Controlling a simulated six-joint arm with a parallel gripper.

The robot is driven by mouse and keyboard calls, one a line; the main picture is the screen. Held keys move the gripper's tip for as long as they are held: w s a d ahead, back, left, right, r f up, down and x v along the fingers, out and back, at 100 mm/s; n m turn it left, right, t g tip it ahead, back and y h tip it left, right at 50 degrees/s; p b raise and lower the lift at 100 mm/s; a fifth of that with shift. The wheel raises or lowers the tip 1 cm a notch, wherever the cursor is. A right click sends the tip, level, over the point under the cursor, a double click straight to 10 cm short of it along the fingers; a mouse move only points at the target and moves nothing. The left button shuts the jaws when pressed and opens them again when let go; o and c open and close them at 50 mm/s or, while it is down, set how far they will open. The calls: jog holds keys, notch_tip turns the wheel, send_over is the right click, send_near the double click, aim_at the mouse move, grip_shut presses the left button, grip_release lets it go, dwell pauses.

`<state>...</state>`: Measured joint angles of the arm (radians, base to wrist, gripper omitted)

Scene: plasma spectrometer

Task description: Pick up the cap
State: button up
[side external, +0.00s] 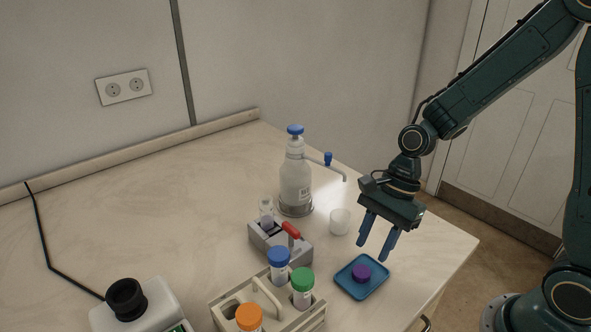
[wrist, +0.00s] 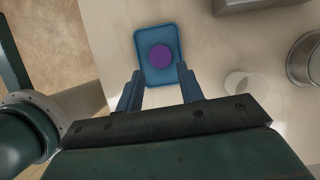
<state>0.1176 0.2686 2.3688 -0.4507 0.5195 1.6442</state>
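A purple cap (side external: 362,272) lies on a small blue tray (side external: 345,283) near the right edge of the table. My gripper (side external: 376,248) is above the tray, its two blue fingers pointing down, apart and with nothing between them. In the wrist view the purple cap (wrist: 161,56) lies on the blue tray (wrist: 143,37), just ahead of my gripper (wrist: 158,80) and roughly centred between the open fingertips. The fingers do not appear to touch the cap.
A small clear beaker (side external: 340,221) stands behind the tray, with a dispenser bottle (side external: 295,180) farther back. A grey holder (side external: 272,243) with a vial and a red handle is to the left. A rack (side external: 262,294) holds tubes with orange, blue and green caps.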

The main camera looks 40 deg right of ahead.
aim_at(361, 271)
jog(key=shift+x, duration=2.6)
jog(key=c, duration=0.6)
jog(key=shift+c, duration=0.4)
jog(key=shift+r, duration=0.2)
notch_tip(361, 271, up, 20)
jog(key=shift+f, duration=0.15)
jog(key=shift+w, duration=0.15)
